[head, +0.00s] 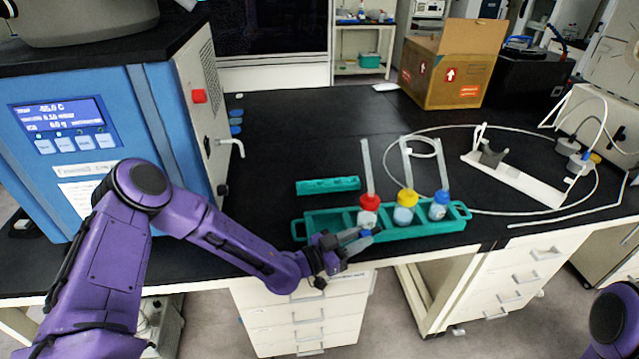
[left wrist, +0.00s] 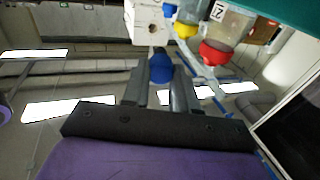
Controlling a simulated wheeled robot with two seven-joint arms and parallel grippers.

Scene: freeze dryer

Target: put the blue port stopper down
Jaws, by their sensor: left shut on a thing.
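My left gripper (head: 357,241) is in front of the green rack, near its left front edge. It is shut on a blue port stopper (head: 366,236), which also shows between the fingertips in the left wrist view (left wrist: 161,68). The left gripper shows from behind in the left wrist view (left wrist: 160,88). Whether the stopper touches the rack or counter cannot be told. My right gripper is not in view.
The green rack (head: 300,229) holds flasks with red (head: 369,202), yellow (head: 406,197) and blue (head: 440,198) caps. A small green tray (head: 328,185) lies behind it. Counter between is clear.

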